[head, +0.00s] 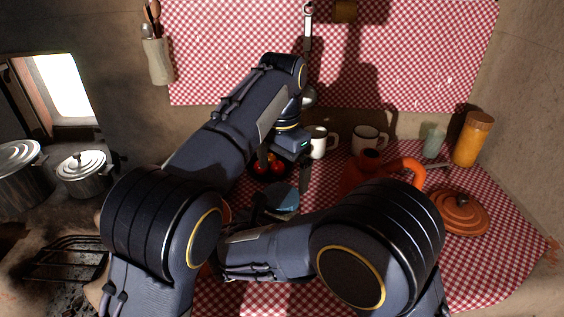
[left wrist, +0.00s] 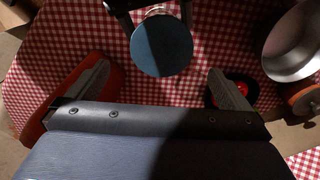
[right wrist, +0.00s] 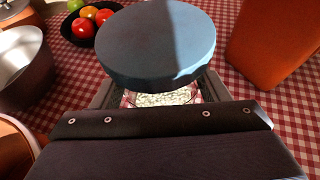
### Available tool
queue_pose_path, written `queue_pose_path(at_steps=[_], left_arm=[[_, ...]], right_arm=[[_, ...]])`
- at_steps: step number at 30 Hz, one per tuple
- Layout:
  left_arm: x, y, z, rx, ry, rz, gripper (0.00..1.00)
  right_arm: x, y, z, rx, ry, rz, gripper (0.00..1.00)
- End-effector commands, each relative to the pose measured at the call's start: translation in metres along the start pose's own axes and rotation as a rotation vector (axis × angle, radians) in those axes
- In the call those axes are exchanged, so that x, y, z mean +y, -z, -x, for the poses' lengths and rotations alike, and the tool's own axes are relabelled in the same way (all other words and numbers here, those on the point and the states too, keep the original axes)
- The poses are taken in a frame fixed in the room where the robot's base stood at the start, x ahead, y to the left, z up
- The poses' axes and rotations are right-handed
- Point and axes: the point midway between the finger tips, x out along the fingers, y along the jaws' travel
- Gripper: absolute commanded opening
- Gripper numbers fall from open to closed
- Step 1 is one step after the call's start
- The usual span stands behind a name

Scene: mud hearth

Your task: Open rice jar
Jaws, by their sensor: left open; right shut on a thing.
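The rice jar is clear glass with pale grains inside (right wrist: 160,97) and a round blue lid (right wrist: 155,42) on top. The lid also shows in the left wrist view (left wrist: 162,47) and partly in the head view (head: 282,200). My right gripper (right wrist: 160,92) is shut on the jar body below the lid. My left gripper (head: 290,168) is open and empty. In the left wrist view its fingers (left wrist: 157,78) are spread wider than the lid, which lies beyond them and apart from them. My right forearm hides the jar's lower part in the head view.
A dark bowl of fruit (right wrist: 78,30) stands near the jar. An orange pitcher (head: 385,175), an orange lid (head: 460,213), white mugs (head: 369,139) and a yellow jar (head: 473,140) stand to the right and back. Metal pots (head: 85,175) are at the left. The checked cloth (head: 500,258) is clear at front right.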

Motion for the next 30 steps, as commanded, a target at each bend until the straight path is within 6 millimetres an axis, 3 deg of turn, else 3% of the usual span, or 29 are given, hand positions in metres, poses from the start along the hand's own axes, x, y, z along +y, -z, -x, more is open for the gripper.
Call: queue_pose_path(at_steps=[6, 12, 23, 30], left_arm=[[0.001, -0.001, -0.036, -0.003, 0.000, 0.002, 1.00], [0.000, -0.001, -0.057, -0.002, 0.000, 0.004, 1.00], [0.000, 0.000, -0.063, 0.000, 0.001, 0.004, 1.00], [0.000, 0.000, -0.063, 0.000, 0.000, 0.004, 0.70]], right_arm=[[0.001, 0.000, 0.000, 0.001, -0.002, -0.001, 0.05], [0.001, 0.000, 0.000, 0.001, -0.002, -0.001, 0.05], [0.000, 0.000, 0.000, 0.001, -0.001, -0.001, 0.05], [0.000, 0.000, 0.000, 0.000, -0.001, -0.001, 0.05]])
